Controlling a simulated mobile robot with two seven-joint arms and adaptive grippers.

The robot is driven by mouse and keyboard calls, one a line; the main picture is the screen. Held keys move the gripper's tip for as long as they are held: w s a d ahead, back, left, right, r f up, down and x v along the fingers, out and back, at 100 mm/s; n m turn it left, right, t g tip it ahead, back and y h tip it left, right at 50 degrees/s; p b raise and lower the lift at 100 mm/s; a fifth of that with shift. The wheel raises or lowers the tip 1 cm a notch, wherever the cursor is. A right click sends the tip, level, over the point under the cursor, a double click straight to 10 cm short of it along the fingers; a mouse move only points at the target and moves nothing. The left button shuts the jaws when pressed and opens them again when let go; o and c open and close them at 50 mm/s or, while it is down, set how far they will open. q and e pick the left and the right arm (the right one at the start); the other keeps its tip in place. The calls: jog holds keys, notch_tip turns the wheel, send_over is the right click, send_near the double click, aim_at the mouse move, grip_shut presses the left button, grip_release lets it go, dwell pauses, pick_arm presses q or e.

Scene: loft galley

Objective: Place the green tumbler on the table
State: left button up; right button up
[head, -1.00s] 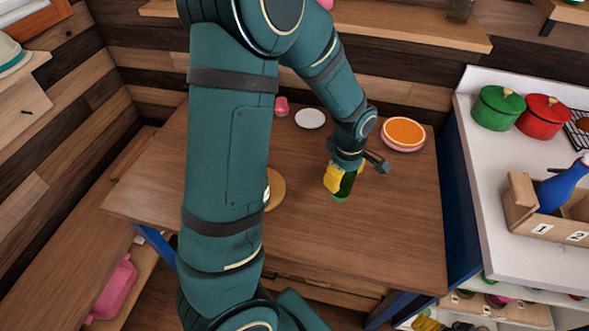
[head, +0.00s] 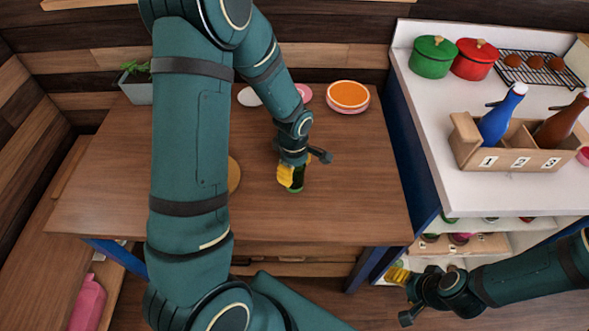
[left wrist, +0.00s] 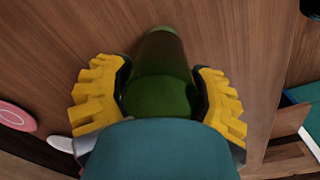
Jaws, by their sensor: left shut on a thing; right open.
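The green tumbler (head: 298,181) is dark green and stands at or just above the wooden table (head: 330,215), near its middle; I cannot tell if its base touches. My left gripper (head: 291,175) is shut on it from above, with yellow fingers on its sides. In the left wrist view the tumbler (left wrist: 160,85) sits between the two yellow fingers (left wrist: 160,98), over wood grain. My right gripper (head: 397,275) is open and empty at the lower right, beside the table's right end and in front of the shelves.
An orange-topped bowl (head: 348,96), a pink dish (head: 304,93) and a white plate (head: 250,96) are at the table's back. A round wooden board (head: 234,175) is partly hidden by my left arm. The table's right front is clear. A white counter (head: 440,185) holds pots and a bottle crate.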

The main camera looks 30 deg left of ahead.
pick_arm(q)
jog(key=shift+f, duration=0.1)
jog(key=o, duration=0.8)
jog(key=shift+f, duration=0.15)
jog(key=o, duration=0.6)
jog(key=shift+r, duration=0.2)
jog(key=shift+r, duration=0.4)
jog(key=r+p, duration=0.2)
jog(key=r, duration=0.9)
jog(key=shift+s+r+p, duration=0.15)
jog(key=shift+s+p, duration=0.05)
jog(key=shift+p, duration=0.2)
